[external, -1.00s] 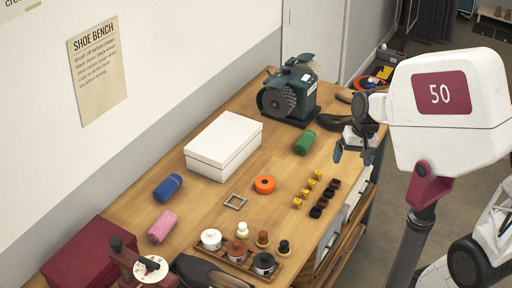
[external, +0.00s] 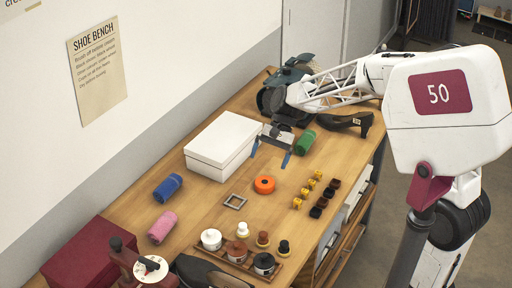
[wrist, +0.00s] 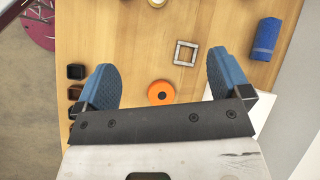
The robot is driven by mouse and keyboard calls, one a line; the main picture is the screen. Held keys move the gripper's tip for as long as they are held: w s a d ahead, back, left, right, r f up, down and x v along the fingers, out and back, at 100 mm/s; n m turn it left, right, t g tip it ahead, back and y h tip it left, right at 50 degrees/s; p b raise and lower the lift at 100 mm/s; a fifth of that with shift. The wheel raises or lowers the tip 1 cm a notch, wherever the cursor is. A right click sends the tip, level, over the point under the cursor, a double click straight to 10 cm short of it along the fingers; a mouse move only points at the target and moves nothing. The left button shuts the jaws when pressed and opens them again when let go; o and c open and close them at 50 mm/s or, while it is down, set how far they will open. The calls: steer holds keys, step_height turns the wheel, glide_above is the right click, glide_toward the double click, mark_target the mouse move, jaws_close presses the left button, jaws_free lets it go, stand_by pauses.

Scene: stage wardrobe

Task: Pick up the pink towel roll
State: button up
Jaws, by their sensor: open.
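The pink towel roll (external: 162,226) lies on the wooden bench at the lower left in the external view, between the blue roll (external: 168,188) and the dark red box. It does not show in the wrist view. My gripper (external: 271,157) is open and empty above the bench, beside the white box and the green roll, well to the upper right of the pink roll. In the wrist view my gripper's (wrist: 164,75) two blue fingers stand wide apart, with bare bench and an orange tape roll (wrist: 161,92) below.
A white box (external: 222,148) and a green roll (external: 306,142) are near my gripper. A square metal frame (external: 235,201), jars in a tray (external: 221,256), and small yellow and dark blocks stand on the bench. A dark red box (external: 85,258) is at the lower left.

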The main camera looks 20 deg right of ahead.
steer(key=w+a+f+m+g+y, duration=0.15)
steer(key=a+f, duration=0.25)
steer(key=a, duration=0.4)
steer(key=w+a+f+g, duration=0.2)
steer(key=a+f, duration=0.1)
steer(key=a, duration=0.5)
steer(key=m+g+y, duration=0.1)
steer(key=m+g, duration=0.1)
glide_toward(164, 222)
steer(key=a+f, duration=0.1)
steer(key=s+f, duration=0.1)
steer(key=f, duration=0.1)
steer(key=a+f, duration=0.1)
steer(key=shift+s+a+f, duration=0.2)
steer(key=shift+s+a, duration=0.15)
steer(key=shift+a+f+g+y, duration=0.1)
steer(key=shift+a+g+y, duration=0.1)
steer(key=shift+g+y, duration=0.05)
steer(key=shift+s, duration=0.1)
steer(key=shift+x, duration=2.45)
steer(key=c, duration=1)
